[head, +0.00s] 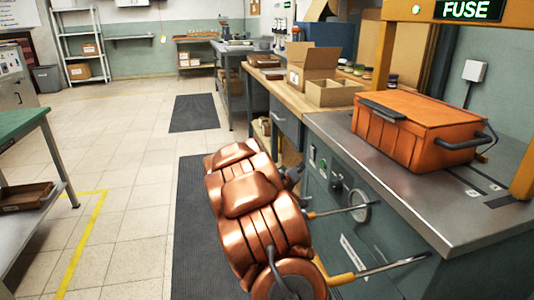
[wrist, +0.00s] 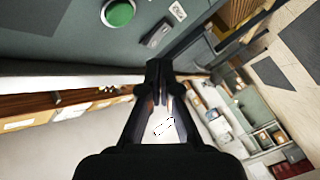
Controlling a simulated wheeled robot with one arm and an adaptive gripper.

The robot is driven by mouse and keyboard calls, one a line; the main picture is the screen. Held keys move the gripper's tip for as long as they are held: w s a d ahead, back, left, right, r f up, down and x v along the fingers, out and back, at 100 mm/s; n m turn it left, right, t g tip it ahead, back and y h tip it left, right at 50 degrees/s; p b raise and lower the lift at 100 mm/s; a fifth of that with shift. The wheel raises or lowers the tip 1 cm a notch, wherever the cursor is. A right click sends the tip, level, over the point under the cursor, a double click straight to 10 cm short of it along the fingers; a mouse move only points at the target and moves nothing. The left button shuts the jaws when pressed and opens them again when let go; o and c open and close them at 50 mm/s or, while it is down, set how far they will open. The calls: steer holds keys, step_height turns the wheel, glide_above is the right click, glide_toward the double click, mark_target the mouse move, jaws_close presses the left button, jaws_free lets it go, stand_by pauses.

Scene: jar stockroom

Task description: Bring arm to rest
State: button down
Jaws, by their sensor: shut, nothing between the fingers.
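My arm (head: 250,215), with copper-coloured rounded links, is folded low in the middle of the head view, beside the front of the grey-green machine cabinet (head: 385,230). In the wrist view my gripper (wrist: 158,72) is black, its two fingers meeting at the tips with nothing between them. In the head view the gripper is mostly hidden behind the arm links, and I cannot make out its fingers. The wrist view is tilted and shows a green round button (wrist: 118,13) on a grey-green panel near the fingertips; I cannot tell the exact gap.
An orange lidded crate (head: 425,130) stands on the cabinet's metal top under a yellow frame with a FUSE sign (head: 468,10). Open cardboard boxes (head: 332,93) sit on the wooden bench behind. A green-topped table (head: 22,125) is at left. Tiled floor and dark mats (head: 194,113) between are clear.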

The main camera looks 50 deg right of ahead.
steer(key=w+a+r+n+t+y+p, duration=0.1)
steer(key=w+a+r+t+y+p, duration=0.25)
steer(key=w+a+r+p, duration=0.5)
steer(key=s+a+r+n+y+p, duration=0.1)
steer(key=a+r+y+p, duration=0.2)
steer(key=a, duration=0.7)
steer(key=s+a+r+y+p, duration=0.15)
steer(key=a+y+p, duration=0.25)
steer(key=a, duration=0.5)
steer(key=a+r+n+y+p, duration=0.1)
steer(key=a+r+y+p, duration=0.25)
steer(key=a, duration=0.65)
steer(key=s+a+r+n+g+y+p, duration=0.1)
steer(key=s+a+r+g+p, duration=0.1)
steer(key=s+a+r+p, duration=0.35)
steer(key=s+a+r+n+g+y+p, duration=0.1)
steer(key=s+a+r+g+p, duration=0.1)
steer(key=s+a, duration=0.55)
steer(key=s+a+r+g+y+p, duration=0.15)
steer(key=s+a+r+p, duration=0.25)
steer(key=s, duration=0.5)
steer(key=s+r+g+p, duration=0.3)
steer(key=s+r, duration=0.1)
steer(key=s, duration=0.6)
steer(key=shift+s+a+r+n+h+p, duration=0.2)
steer(key=shift+s+a+n+h+p, duration=0.1)
steer(key=shift+s+n+h+p, duration=0.1)
steer(key=shift+d, duration=0.1)
